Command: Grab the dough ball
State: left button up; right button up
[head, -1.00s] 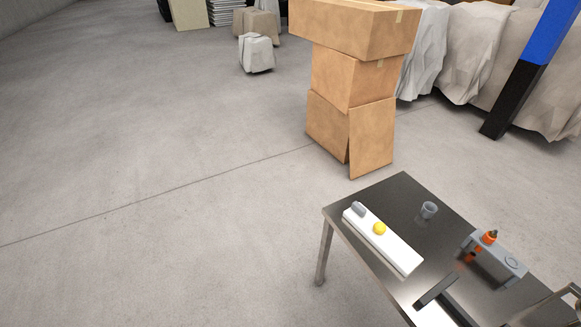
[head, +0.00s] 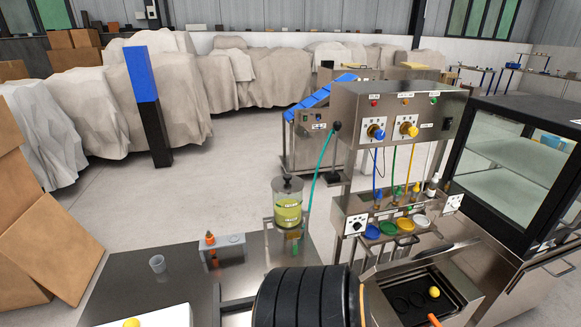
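A yellow ball (head: 132,323) lies on a white board (head: 160,316) at the bottom left of the head view. The bottom edge of the picture cuts off most of both. A second small yellow ball (head: 434,292) lies in a dark tray (head: 400,303) of the steel machine at the lower right. I cannot tell from this view which of the two is dough. Neither of my grippers shows.
A steel control panel (head: 395,115) and glass cabinet (head: 510,170) stand right. A black ribbed cylinder fills the bottom middle.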

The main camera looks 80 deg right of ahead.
aim_at(434, 292)
jog(key=z, duration=3.95)
jog(key=i+l+u, duration=0.2)
jog(key=l+u, duration=0.2)
jog(key=l, duration=0.15)
jog(key=i+l+u, duration=0.1)
jog(key=l+u, duration=0.25)
jog(key=l, duration=0.2)
jog(key=l+u, duration=0.4)
jog(key=l, duration=0.15)
